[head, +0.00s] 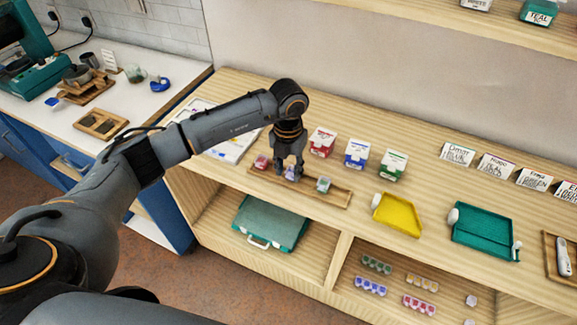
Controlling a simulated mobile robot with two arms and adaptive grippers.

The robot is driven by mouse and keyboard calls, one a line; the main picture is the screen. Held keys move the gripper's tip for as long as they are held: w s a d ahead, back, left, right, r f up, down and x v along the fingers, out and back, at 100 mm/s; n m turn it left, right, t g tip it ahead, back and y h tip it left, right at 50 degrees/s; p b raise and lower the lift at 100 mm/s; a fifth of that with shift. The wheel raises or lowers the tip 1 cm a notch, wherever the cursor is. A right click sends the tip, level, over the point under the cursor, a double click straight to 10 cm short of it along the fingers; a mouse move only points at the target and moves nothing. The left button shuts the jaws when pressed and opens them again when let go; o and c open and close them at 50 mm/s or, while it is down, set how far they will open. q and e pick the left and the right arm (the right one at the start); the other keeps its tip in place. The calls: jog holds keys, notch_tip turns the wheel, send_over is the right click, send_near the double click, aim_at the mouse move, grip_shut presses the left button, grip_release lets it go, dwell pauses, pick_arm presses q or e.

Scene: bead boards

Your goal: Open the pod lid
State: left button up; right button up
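A long wooden tray (334,195) on the wooden counter holds small clear pods. A red pod (261,162) is at its left and a green pod (323,184) is right of centre. A bluish-purple pod (291,173) sits between them, partly hidden by my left gripper (289,170). My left gripper points down at this middle pod, its fingers apart on either side of it. I cannot tell whether they touch the pod or its lid. The lids look closed on the red and green pods, but they are small. My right gripper is not in view.
Red (322,142), blue (357,153) and green (393,165) boxes stand behind the tray. A yellow scoop tray (397,213) and a teal tray (485,232) lie to the right. A white board (222,148) lies left, under my arm. Bead strips and a teal case (271,224) fill the shelf below.

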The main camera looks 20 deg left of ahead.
aim_at(292, 169)
pick_arm(q)
grip_shut()
jog(key=shift+w, duration=0.1)
dwell(0.3)
jog(key=shift+w+r+g+b, duration=0.15)
jog(key=shift+w+g+b, duration=0.1)
jog(key=shift+g+b, duration=0.45)
jog(key=shift+w+r+g+b, duration=0.25)
jog(key=shift+g+b, duration=0.4)
jog(key=shift+g, duration=0.2)
jog(key=shift+w+r+g+b, duration=0.15)
jog(key=shift+w+g+b, duration=0.1)
jog(key=shift+g+b, duration=0.5)
jog(key=shift+w+r+g, duration=0.1)
jog(key=shift+g, duration=0.3)
jog(key=shift+w+r+g, duration=0.1)
jog(key=shift+w+g, duration=0.05)
jog(key=shift+g, duration=0.15)
jog(key=shift+w+g, duration=0.2)
jog(key=shift+g, duration=0.3)
